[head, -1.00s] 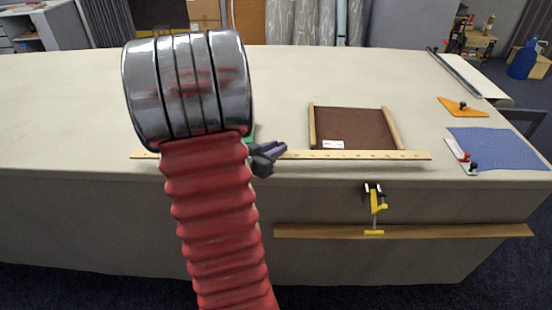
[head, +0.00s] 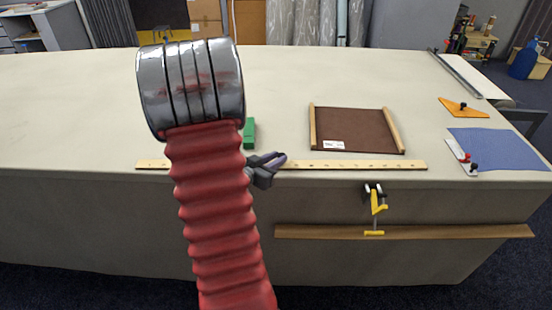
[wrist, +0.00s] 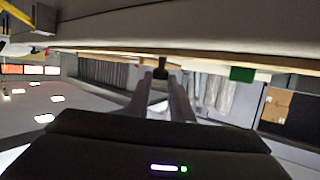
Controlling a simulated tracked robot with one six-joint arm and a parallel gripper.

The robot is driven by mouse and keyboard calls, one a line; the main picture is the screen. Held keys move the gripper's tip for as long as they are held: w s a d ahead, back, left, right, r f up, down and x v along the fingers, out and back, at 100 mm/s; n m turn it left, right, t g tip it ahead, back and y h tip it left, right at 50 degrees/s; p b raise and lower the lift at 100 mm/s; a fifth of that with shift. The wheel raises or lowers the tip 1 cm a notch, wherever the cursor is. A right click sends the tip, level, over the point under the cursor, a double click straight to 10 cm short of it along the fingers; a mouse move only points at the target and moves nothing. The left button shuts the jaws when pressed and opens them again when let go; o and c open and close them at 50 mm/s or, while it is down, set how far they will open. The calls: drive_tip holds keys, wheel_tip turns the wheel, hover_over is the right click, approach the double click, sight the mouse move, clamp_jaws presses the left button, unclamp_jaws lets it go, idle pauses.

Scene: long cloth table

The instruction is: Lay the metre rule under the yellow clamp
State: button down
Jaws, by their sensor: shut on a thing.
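The metre rule (head: 350,165) is a long pale wooden strip with dark dots, level along the table's front edge. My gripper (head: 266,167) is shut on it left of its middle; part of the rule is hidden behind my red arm. In the wrist view, the fingers (wrist: 160,85) close on a small dark piece (wrist: 161,68) at the rule. The yellow clamp (head: 378,203) with a black top hangs at the table's front edge, right of my gripper and just below the rule in the picture. I cannot tell whether the rule rests on the cloth.
A brown board with wooden side strips (head: 355,131) lies just behind the rule. A green block (head: 249,133) stands beside my arm. A brown wooden strip (head: 450,231) runs along the table's front. A blue cloth (head: 500,148) and orange tool (head: 462,107) lie at right.

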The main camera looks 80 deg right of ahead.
drive_tip(key=c, duration=1.5)
unclamp_jaws()
drive_tip(key=shift+c, duration=0.2)
drive_tip(key=v, duration=1.2)
